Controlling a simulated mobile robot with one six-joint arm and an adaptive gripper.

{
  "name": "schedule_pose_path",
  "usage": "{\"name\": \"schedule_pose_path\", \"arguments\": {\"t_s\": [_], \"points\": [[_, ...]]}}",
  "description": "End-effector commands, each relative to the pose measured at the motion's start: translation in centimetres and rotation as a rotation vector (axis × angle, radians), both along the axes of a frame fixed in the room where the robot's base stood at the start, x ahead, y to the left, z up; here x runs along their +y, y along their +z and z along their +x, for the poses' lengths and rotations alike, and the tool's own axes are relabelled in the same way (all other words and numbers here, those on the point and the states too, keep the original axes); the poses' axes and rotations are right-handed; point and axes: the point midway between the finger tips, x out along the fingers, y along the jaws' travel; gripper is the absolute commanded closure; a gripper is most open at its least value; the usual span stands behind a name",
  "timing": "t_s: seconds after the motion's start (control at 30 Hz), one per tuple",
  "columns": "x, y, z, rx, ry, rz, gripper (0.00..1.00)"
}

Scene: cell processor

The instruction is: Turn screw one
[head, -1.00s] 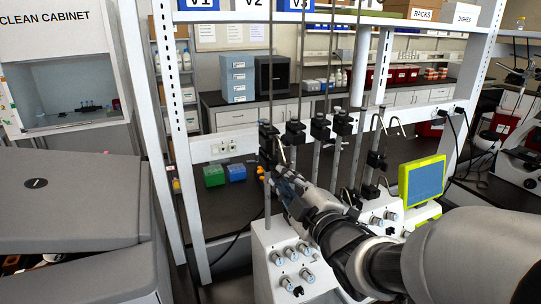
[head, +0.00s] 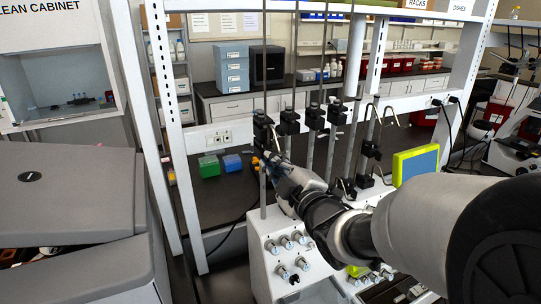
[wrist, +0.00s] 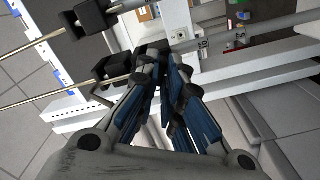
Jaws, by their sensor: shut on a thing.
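Several black clamps sit on upright metal rods in the head view. The leftmost clamp (head: 262,127), under the first label position, is at my gripper (head: 264,160), whose tips lie just below it. In the wrist view, the blue-padded fingers of my gripper (wrist: 168,72) come together at a black clamp (wrist: 150,52) on a rod. My gripper is shut on what I take to be screw one at this clamp. The screw itself is hidden by the fingers and the clamp.
More clamps (head: 288,121) stand close to the right on neighbouring rods. The white machine (head: 270,245) with knobs is below my arm. A yellow-framed screen (head: 414,164) is to the right. Green (head: 209,166) and blue (head: 232,163) boxes lie on the bench behind.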

Motion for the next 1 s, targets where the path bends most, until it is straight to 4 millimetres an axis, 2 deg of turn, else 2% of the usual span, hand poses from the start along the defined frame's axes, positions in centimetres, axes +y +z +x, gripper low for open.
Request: {"name": "schedule_pose_path", "arguments": {"t_s": [0.47,1.0], "points": [[-0.02,-0.07,0.01,0.028,0.000,0.073,1.00],[-0.02,0.02,0.02,0.203,0.001,0.496,1.00]]}}
